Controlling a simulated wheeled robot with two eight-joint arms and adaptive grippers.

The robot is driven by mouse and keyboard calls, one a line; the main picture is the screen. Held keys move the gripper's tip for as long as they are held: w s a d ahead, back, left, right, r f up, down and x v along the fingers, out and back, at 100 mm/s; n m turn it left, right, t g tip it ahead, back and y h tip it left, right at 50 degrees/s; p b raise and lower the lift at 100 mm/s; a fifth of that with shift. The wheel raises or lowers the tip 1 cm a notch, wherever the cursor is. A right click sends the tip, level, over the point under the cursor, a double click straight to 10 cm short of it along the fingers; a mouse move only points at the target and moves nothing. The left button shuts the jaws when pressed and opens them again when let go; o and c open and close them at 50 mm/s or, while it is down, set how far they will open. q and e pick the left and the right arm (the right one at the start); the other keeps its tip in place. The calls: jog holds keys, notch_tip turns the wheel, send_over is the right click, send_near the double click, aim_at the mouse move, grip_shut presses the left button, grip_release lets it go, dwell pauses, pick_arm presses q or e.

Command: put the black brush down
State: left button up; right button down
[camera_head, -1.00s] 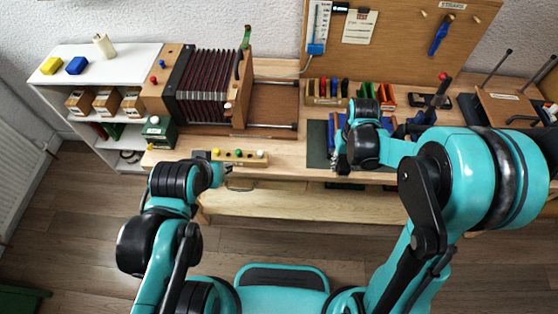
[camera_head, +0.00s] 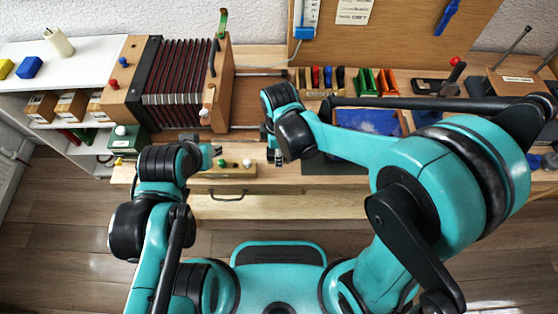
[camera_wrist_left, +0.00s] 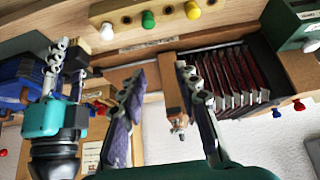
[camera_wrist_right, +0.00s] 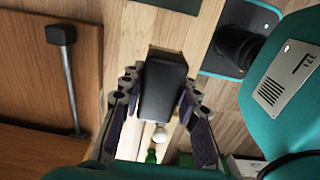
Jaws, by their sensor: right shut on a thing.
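The black brush (camera_wrist_right: 163,85) appears in the right wrist view as a dark block between my right fingers. My right gripper (camera_wrist_right: 158,100) is shut on it. In the head view my right gripper (camera_head: 274,152) is above the workbench, just right of the wooden peg block (camera_head: 228,171); the brush is hard to make out there. My left gripper (camera_head: 214,153) is by the left end of the peg block. In the left wrist view my left gripper (camera_wrist_left: 160,90) is open, its fingers well apart with nothing held.
A blue tray (camera_head: 369,121) lies to the right, partly behind my right arm. Small coloured holders (camera_head: 377,82) line the back of the workbench. The white shelf (camera_head: 80,65) stands at left.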

jog(key=shift+f+b, duration=0.75)
jog(key=shift+f, duration=1.25)
jog(key=shift+f, duration=0.15)
jog(key=c, duration=1.1)
grip_release()
